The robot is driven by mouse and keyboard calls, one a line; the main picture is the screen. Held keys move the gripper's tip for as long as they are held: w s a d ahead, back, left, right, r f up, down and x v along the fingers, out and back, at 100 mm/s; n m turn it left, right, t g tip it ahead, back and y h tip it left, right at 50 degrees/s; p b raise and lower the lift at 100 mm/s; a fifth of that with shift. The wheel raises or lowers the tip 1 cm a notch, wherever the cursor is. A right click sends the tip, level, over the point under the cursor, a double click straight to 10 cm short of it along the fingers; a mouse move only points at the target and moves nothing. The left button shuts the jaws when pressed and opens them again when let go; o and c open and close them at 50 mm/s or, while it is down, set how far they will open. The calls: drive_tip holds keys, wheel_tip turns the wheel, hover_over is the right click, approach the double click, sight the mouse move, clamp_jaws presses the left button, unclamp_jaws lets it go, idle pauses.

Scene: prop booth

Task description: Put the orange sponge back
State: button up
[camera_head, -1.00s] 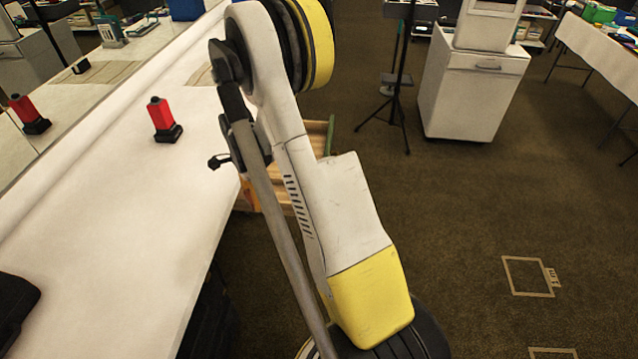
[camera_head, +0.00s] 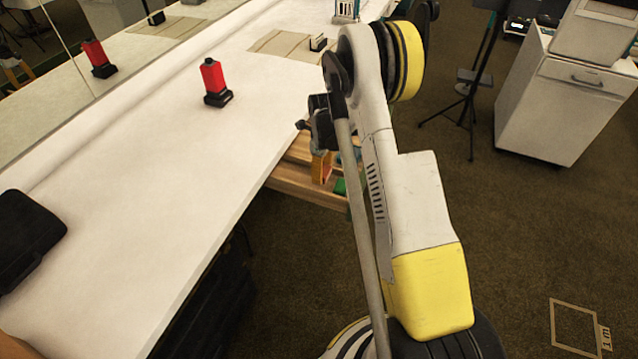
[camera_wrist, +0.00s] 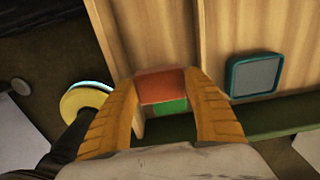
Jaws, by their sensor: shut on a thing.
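The orange sponge (camera_wrist: 160,88), an orange-red block with a green part below, shows between my fingers in the wrist view. My gripper (camera_wrist: 164,80) has orange-yellow fingers and is shut on it, over pale wooden boards (camera_wrist: 232,25). Whether the sponge touches the wood I cannot tell. In the head view the wooden tray or drawer (camera_head: 300,188) juts out beside the white table. My gripper (camera_head: 321,166) is at it, largely hidden by my arm; the sponge is not clearly seen there.
A teal-rimmed grey block (camera_wrist: 255,74) sits on the wood to the right, near a dark green edge (camera_wrist: 275,117). On the white table (camera_head: 150,180) stand a red bottle (camera_head: 213,78) with a black base and a black case (camera_head: 25,235). A white cabinet (camera_head: 560,100) stands right.

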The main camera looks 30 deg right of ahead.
drive_tip(key=shift+w+a+f, duration=0.3)
drive_tip(key=shift+w+f, duration=0.25)
drive_tip(key=shift+w, duration=0.25)
drive_tip(key=shift+f+b, duration=1.15)
drive_tip(key=shift+f, duration=0.8)
drive_tip(key=shift+f, duration=0.15)
drive_tip(key=o, duration=1)
drive_tip(key=shift+o, duration=0.3)
